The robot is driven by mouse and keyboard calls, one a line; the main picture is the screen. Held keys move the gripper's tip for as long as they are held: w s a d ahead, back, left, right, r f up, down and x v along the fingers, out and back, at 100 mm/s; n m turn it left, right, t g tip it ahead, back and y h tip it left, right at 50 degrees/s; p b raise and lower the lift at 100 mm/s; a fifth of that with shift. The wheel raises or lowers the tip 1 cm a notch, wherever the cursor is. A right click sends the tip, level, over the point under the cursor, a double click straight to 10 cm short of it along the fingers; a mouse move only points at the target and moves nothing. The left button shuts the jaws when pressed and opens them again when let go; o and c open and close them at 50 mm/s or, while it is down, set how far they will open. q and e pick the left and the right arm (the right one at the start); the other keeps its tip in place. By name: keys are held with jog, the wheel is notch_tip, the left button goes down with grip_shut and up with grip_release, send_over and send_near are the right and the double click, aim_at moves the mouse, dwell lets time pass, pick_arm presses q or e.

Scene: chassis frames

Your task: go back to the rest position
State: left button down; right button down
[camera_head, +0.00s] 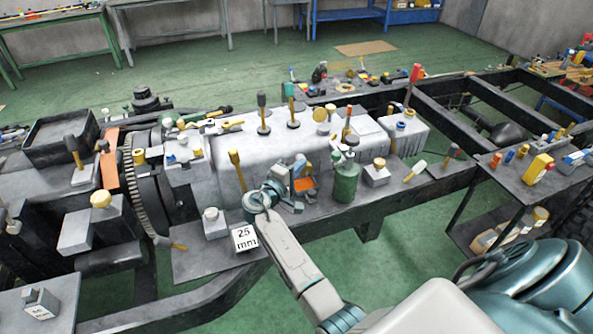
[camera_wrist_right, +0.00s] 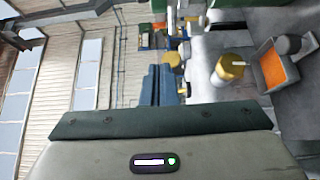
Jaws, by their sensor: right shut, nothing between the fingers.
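My right arm comes in from the lower right in the head view. Its gripper (camera_head: 278,186) is over the front shelf of the chassis, close to a small orange-and-grey box (camera_head: 303,185). Its fingers are shut with nothing between them. In the right wrist view the gripper's blue-grey fingers (camera_wrist_right: 160,86) show together beyond its dark body, and the orange box (camera_wrist_right: 272,68) is to their right. Whether the gripper touches anything on the shelf cannot be told. My left gripper does not show in the head view.
A green canister (camera_head: 346,182) stands right of the gripper. A "25 mm" block (camera_head: 245,239) is at its lower left. Several upright-handled tools stand on the grey engine cover (camera_head: 285,145). A side shelf (camera_head: 530,185) with coloured parts is at right. Green floor (camera_head: 410,240) is open in front.

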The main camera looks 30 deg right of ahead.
jog(key=s+f+m+g+y, duration=0.1)
jog(key=s+f+m+y, duration=0.15)
jog(key=s+f, duration=0.45)
jog(key=s+f+m+g+y, duration=0.1)
jog(key=s+f+y, duration=0.3)
jog(key=s, duration=0.8)
jog(key=s+a+r+g+y, duration=0.1)
jog(key=s+a+y, duration=0.45)
jog(key=s, duration=0.35)
jog(key=s+a+r+y, duration=0.1)
jog(key=s+a+y, duration=0.3)
jog(key=s+a, duration=0.45)
jog(key=s+d+f+g, duration=0.1)
jog(key=d+f, duration=0.1)
jog(key=f, duration=1.4)
jog(key=s+d+f+g, duration=0.1)
jog(key=d+f, duration=0.2)
jog(key=f, duration=1.3)
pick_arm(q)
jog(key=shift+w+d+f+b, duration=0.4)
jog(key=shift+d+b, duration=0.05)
pick_arm(e)
jog(key=s+f, duration=1.8)
jog(key=shift+d+g, duration=0.3)
jog(key=shift+d, duration=0.05)
